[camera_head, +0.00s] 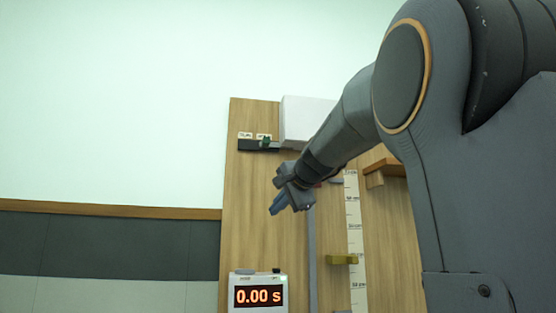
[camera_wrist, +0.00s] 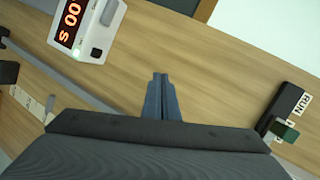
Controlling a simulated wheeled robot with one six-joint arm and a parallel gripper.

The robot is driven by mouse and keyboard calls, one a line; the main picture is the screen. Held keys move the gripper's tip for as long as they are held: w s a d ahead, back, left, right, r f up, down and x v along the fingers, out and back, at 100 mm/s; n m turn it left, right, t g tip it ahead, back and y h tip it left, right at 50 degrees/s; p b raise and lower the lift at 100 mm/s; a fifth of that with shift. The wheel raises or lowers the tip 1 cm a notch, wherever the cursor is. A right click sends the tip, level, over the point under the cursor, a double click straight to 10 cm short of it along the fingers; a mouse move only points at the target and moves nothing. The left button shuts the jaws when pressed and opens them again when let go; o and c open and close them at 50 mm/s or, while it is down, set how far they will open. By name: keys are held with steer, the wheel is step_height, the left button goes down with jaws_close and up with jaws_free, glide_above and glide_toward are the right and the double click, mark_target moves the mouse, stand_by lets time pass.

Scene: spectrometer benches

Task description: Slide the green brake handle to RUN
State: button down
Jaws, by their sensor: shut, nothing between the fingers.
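The green brake handle (camera_head: 266,141) sits toward the right end of a short black track (camera_head: 250,146) high on the wooden board. In the wrist view the handle (camera_wrist: 284,130) is at the lower end of the track (camera_wrist: 284,97), beside a partly hidden label and away from the RUN label (camera_wrist: 292,101). My gripper (camera_head: 274,208) is shut and empty, below the track in the head view and apart from the handle. In the wrist view its blue fingers (camera_wrist: 160,78) are together, well left of the handle.
A white timer (camera_head: 259,291) reading 0.00 s is low on the board. A white box (camera_head: 306,120) is right of the track, partly behind my arm.

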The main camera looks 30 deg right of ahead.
steer(key=s+d+r+m+t, duration=0.1)
steer(key=s+r+t, duration=0.1)
steer(key=r, duration=0.9)
steer(key=s+d+r+m+t, duration=0.1)
steer(key=s+r, duration=0.3)
steer(key=r, duration=0.7)
steer(key=shift+s+r+m+t, duration=0.4)
steer(key=shift+t, duration=0.2)
steer(key=p, duration=0.4)
glide_toward(278, 143)
steer(key=w+a, duration=0.2)
steer(key=w+f, duration=0.1)
steer(key=w, duration=0.1)
steer(key=shift+w+a, duration=0.1)
steer(key=shift+a, duration=0.3)
steer(key=shift+f, duration=0.1)
